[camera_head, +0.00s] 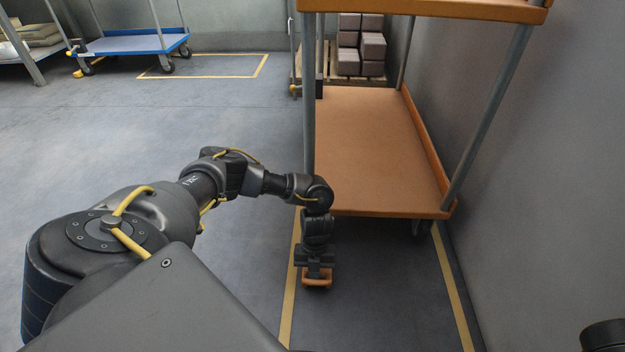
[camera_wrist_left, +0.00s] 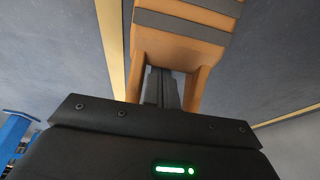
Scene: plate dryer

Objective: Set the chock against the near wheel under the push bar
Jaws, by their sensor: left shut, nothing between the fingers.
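The chock (camera_head: 317,284) is orange and lies on the floor in front of the orange cart (camera_head: 380,150). In the left wrist view the chock (camera_wrist_left: 180,48) shows dark grey strips across its body and two side arms around a gap. My left gripper (camera_wrist_left: 162,88) points down at it, with its shut fingers in or just above that gap; nothing is between them. In the head view my left gripper (camera_head: 316,262) hides part of the chock. One near wheel (camera_head: 423,228) shows under the cart's right corner; the left corner's wheel is hidden behind my arm. My right gripper is out of view.
Yellow floor lines (camera_head: 287,310) run along both sides of the cart's bay. A grey wall (camera_head: 540,170) stands close on the right. A blue cart (camera_head: 130,43) and stacked boxes (camera_head: 361,47) are at the back. The floor to the left is clear.

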